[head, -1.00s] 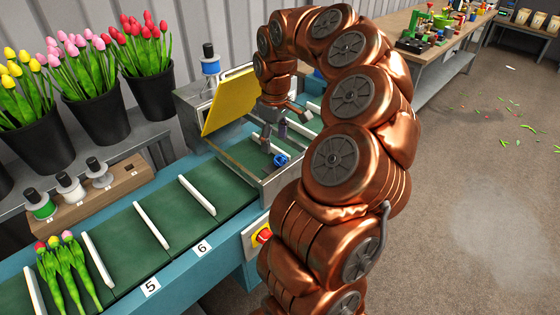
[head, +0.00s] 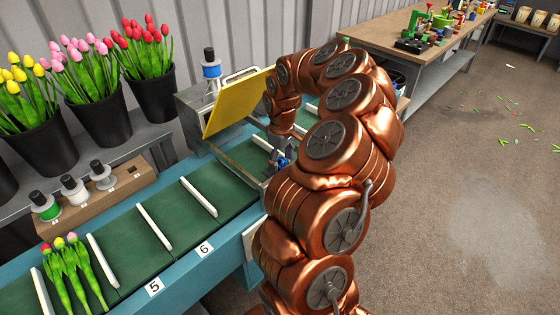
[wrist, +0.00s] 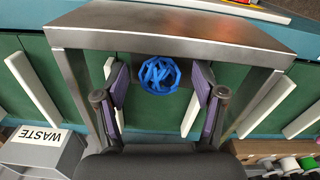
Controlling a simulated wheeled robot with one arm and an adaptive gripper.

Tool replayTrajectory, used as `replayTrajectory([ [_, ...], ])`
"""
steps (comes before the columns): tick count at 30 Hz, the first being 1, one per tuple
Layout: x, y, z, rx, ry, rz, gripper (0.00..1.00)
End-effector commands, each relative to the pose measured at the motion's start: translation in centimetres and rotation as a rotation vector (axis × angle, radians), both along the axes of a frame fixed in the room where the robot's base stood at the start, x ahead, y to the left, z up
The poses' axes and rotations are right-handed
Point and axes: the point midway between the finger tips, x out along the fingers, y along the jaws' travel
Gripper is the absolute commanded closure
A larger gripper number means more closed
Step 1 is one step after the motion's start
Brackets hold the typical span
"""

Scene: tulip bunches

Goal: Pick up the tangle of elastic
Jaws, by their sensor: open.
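The tangle of elastic (wrist: 160,75) is a small bundle of blue loops. In the wrist view it shows at the upper middle, in front of a dark patch on the green belt. My gripper (wrist: 159,92) is open, with one purple-padded finger on each side of the tangle and a visible gap to it on both sides. How far the tangle lies below the fingertips I cannot tell. In the head view my gripper (head: 281,152) is at the tangle, low over the belt, and my arm and fingers partly hide it.
A metal frame (wrist: 170,27) spans the belt close around my gripper. A raised yellow panel (head: 237,102) stands behind. White dividers (head: 198,197) cross the green belt. A tulip bunch (head: 70,270) lies at lower left. A waste bin (wrist: 45,150) shows in the wrist view.

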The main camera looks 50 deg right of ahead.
Motion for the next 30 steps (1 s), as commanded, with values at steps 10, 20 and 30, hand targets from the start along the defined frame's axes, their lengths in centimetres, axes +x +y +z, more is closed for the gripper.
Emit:
replayTrajectory([
  [10, -0.02, 0.02, -0.09, 0.000, 0.000, 0.001, 0.43],
  [20, -0.03, 0.04, -0.08, 0.000, 0.001, 0.001, 0.77],
  [30, -0.02, 0.03, 0.02, 0.000, 0.001, 0.001, 0.84],
])
